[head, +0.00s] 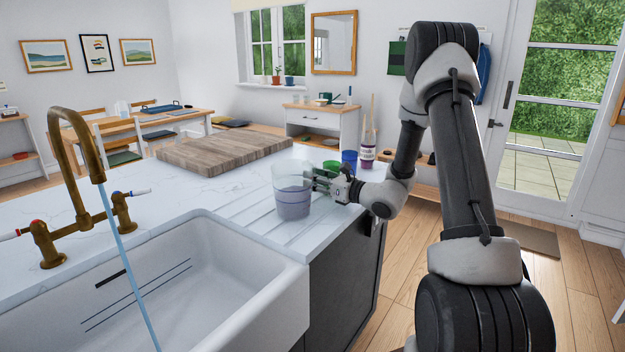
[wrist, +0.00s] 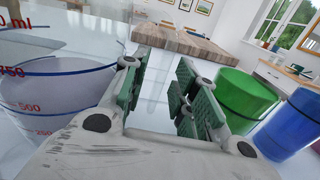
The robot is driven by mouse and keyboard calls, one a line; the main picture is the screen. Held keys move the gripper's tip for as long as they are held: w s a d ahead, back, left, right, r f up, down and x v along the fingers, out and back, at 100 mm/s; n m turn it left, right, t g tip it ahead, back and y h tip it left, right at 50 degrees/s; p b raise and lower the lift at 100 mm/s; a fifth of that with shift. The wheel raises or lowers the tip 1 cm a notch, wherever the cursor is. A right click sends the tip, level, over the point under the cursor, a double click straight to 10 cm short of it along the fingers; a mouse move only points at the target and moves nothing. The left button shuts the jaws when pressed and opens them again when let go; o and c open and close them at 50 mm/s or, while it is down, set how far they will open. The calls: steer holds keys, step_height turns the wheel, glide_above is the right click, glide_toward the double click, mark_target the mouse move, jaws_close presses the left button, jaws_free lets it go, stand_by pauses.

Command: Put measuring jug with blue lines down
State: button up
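The clear measuring jug (head: 292,188) stands upright on the grooved drainer beside the sink, with a greyish lilac filling in its lower part. In the wrist view the jug (wrist: 58,98) is at the left edge, cut off by the frame, with a blue line and red figures on its wall. My gripper (head: 318,180) is just right of the jug in the head view.
A green cup (wrist: 245,98) and a blue cup (wrist: 290,122) stand close to the right of my fingers. A wooden board (head: 222,150) lies behind on the worktop. The white sink (head: 190,290) is at the front left, with water running from the brass tap (head: 75,150).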

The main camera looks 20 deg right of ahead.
steer(key=v, duration=1)
steer(key=shift+s, duration=0.35)
steer(key=s+a+r+n+g+y, duration=0.4)
steer(key=s+a+r+n+g, duration=0.2)
steer(key=s+a+n+g, duration=0.45)
steer(key=s+a+n+g+h, duration=0.25)
steer(key=s+n, duration=0.45)
steer(key=s, duration=0.4)
steer(key=s+d+r+n+t+h, duration=0.1)
steer(key=s+d+r+n+h, duration=0.2)
steer(key=s+d+n+h, duration=0.1)
steer(key=s+d+r+n+t+h, duration=0.1)
steer(key=s+d+r+n+h, duration=0.2)
steer(key=d, duration=0.7)
steer(key=s+n+h, duration=0.2)
steer(key=n+h, duration=0.2)
steer(key=n, duration=0.1)
steer(key=shift+s, duration=0.25)
steer(key=shift+r+n, duration=0.1)
steer(key=shift+n, duration=0.15)
